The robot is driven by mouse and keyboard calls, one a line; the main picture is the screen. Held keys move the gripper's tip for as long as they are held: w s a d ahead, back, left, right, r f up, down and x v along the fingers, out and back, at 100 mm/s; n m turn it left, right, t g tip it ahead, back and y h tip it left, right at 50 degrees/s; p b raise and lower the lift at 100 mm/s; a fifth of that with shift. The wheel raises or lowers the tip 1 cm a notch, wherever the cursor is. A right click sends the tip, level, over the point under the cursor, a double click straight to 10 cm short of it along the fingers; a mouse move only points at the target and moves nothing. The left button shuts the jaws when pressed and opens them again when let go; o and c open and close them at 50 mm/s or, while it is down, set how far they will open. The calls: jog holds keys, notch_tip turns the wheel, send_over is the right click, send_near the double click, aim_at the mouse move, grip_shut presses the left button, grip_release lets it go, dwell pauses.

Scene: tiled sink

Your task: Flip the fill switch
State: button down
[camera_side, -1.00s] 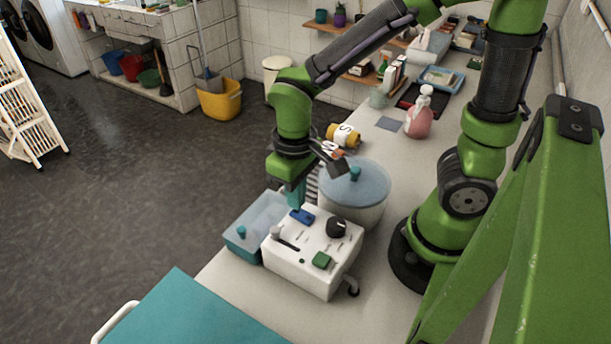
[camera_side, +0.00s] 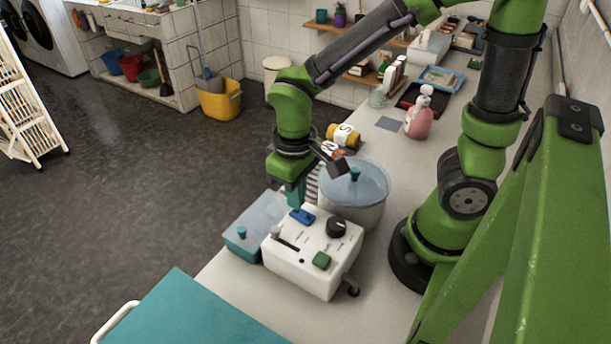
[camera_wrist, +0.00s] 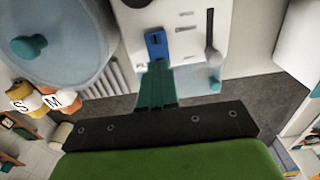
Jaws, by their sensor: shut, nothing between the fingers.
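A white control box (camera_side: 312,262) stands on the counter, with a blue rocker switch (camera_side: 302,216), a black knob (camera_side: 336,227), a green button (camera_side: 321,261) and a slider lever (camera_side: 277,233) on its top. The blue switch also shows in the wrist view (camera_wrist: 156,45).
A lidded round pot (camera_side: 352,205) stands close behind the box. A teal lidded bin (camera_side: 241,246) sits to its left. A teal panel (camera_side: 190,315) lies in front.

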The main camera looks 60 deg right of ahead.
aim_at(296, 211)
jog(key=shift+f, duration=0.95)
dwell(0.5)
jog(key=shift+r, duration=3.55)
jog(key=shift+f, duration=0.1)
jog(key=shift+t+y, duration=0.3)
jog(key=s+d+r+m+t+y, duration=0.1)
jog(key=d+r+m+t, duration=0.3)
jog(key=r, duration=0.5)
jog(key=d+t, duration=0.2)
jog(key=shift+s+d+t, duration=0.15)
jog(key=shift+s+t, duration=0.15)
jog(key=shift+s, duration=0.1)
